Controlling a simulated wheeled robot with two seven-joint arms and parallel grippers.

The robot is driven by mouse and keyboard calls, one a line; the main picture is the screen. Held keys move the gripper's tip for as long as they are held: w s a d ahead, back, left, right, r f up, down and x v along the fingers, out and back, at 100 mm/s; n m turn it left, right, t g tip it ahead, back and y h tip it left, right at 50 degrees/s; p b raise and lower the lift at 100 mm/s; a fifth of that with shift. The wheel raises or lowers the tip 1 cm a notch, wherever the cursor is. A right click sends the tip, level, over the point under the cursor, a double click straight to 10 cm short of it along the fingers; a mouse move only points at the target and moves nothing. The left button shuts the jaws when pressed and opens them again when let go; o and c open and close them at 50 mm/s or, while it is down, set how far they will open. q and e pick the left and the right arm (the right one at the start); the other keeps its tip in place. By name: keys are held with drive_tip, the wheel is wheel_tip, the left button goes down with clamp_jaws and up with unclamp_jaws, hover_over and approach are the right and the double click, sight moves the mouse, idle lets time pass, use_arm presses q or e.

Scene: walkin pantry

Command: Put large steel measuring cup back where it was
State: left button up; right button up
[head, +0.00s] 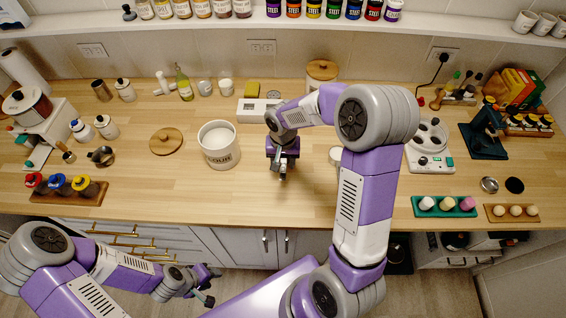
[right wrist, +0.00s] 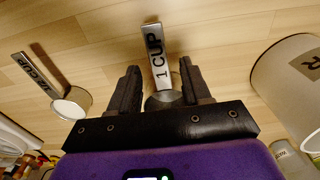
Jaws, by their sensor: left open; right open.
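A steel measuring cup marked "1 CUP" (right wrist: 153,55) shows in the right wrist view. Its flat handle points away between my fingers, and its bowl (right wrist: 163,99) is partly hidden behind the gripper's front edge. My right gripper (head: 282,172) is open above the counter, just right of the flour canister; in the right wrist view its fingers (right wrist: 157,85) stand on both sides of the cup. I cannot tell whether they touch it. In the head view the gripper mostly hides this cup. My left gripper (head: 208,287) is open and empty, low in front of the cabinets.
A white flour canister (head: 219,146) stands open close left of my right gripper, its wooden lid (head: 166,141) further left. A second measuring cup (right wrist: 37,70) lies to one side in the wrist view. A white scale (head: 429,145) stands right of my arm.

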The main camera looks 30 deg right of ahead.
wheel_tip(320, 180, up, 11)
drive_tip(key=p, duration=0.1)
drive_tip(key=shift+s+a, duration=0.15)
drive_tip(key=shift+f, duration=0.1)
idle(0.3)
